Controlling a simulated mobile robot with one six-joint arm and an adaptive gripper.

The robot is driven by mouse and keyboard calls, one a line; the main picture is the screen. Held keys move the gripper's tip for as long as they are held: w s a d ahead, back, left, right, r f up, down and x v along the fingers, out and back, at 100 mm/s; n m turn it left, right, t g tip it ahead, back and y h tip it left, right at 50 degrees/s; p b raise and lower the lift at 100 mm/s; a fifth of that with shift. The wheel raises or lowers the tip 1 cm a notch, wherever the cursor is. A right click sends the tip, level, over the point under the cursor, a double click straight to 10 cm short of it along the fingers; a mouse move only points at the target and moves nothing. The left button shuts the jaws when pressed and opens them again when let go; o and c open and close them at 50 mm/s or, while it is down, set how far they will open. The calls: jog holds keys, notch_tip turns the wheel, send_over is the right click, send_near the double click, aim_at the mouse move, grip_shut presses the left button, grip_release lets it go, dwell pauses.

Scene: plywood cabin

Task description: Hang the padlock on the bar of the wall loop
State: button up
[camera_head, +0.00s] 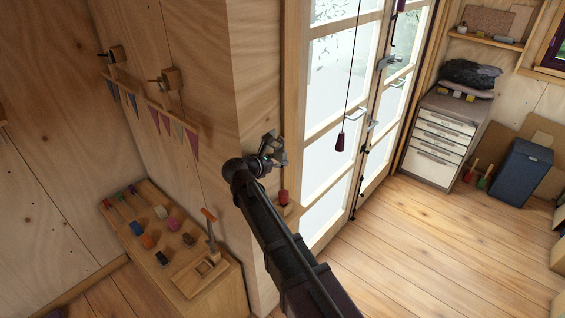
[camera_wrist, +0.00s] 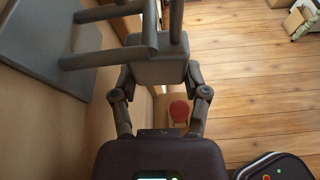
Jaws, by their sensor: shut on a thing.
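My gripper (camera_wrist: 160,78) is shut on the dark grey padlock, with one finger on each side of its boxy body (camera_wrist: 157,72). A grey upright part of its shackle (camera_wrist: 176,22) rises from the body. The wall loop has a grey plate (camera_wrist: 40,45) on the wall at the left, with bars (camera_wrist: 90,60) reaching out to a crossbar right beside the shackle. I cannot tell whether the shackle is around the bar or only next to it. In the head view my gripper (camera_head: 270,152) is at the wall corner beside the door; padlock and loop merge there.
A red knob (camera_head: 283,196) on a small wooden mount is just below my gripper, also in the wrist view (camera_wrist: 179,110). A pull cord with a dark red handle (camera_head: 340,142) hangs before the glazed door. A bench (camera_head: 235,285) with small items stands left.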

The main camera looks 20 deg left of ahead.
jog(key=shift+f+b, duration=0.8)
jog(key=shift+f, duration=0.2)
jog(key=o, duration=1.4)
jog(key=shift+d, duration=0.1)
jog(key=shift+c, duration=0.2)
jog(key=shift+s, duration=0.1)
